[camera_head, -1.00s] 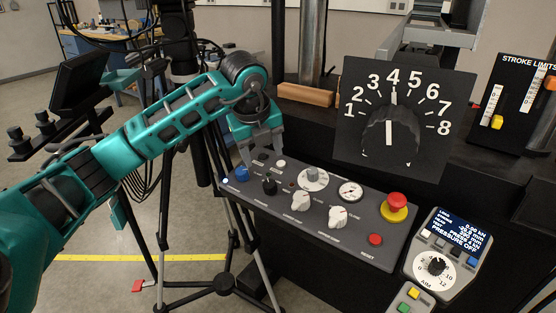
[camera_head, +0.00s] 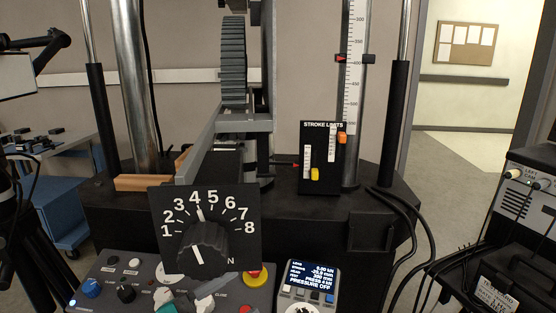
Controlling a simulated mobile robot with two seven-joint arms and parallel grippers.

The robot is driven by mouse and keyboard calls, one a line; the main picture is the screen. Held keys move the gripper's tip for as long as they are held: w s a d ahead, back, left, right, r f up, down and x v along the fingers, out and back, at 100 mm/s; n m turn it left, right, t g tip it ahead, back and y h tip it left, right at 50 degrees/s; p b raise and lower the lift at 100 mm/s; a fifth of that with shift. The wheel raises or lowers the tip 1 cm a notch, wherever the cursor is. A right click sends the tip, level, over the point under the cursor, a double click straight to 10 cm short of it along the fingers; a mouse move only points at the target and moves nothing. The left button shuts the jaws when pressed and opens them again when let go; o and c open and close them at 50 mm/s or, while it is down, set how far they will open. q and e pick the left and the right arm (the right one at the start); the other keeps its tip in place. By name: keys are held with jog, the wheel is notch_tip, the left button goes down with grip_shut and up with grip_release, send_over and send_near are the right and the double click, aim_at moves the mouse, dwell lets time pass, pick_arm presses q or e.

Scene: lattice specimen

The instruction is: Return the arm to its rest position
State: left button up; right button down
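The panel has a blue button (camera_head: 92,288), a black knob (camera_head: 126,293) and a red mushroom button on a yellow base (camera_head: 257,276), partly hidden by the dial board. The large black dial (camera_head: 203,250) on a 1 to 8 scale has its white mark near 4. My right gripper is not in view.
The stroke limits board (camera_head: 321,160) has a yellow slider (camera_head: 315,174) and an orange one (camera_head: 342,138). A display unit (camera_head: 307,280) reads "PRESSURE OFF". Columns rise from the black machine base (camera_head: 125,212). Cables and a grey instrument box (camera_head: 530,205) stand at right.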

pick_arm(q)
jog(key=s+a+f+n+t+y+p, duration=0.25)
jog(key=a+f+n+t+y, duration=0.25)
jog(key=a+f+n+y, duration=0.6)
jog(key=s+f+n+g+y, duration=0.4)
jog(key=s+f+n, duration=0.3)
jog(key=s+f, duration=0.3)
jog(key=shift+s+d+g, duration=0.4)
jog(key=shift+g, duration=0.3)
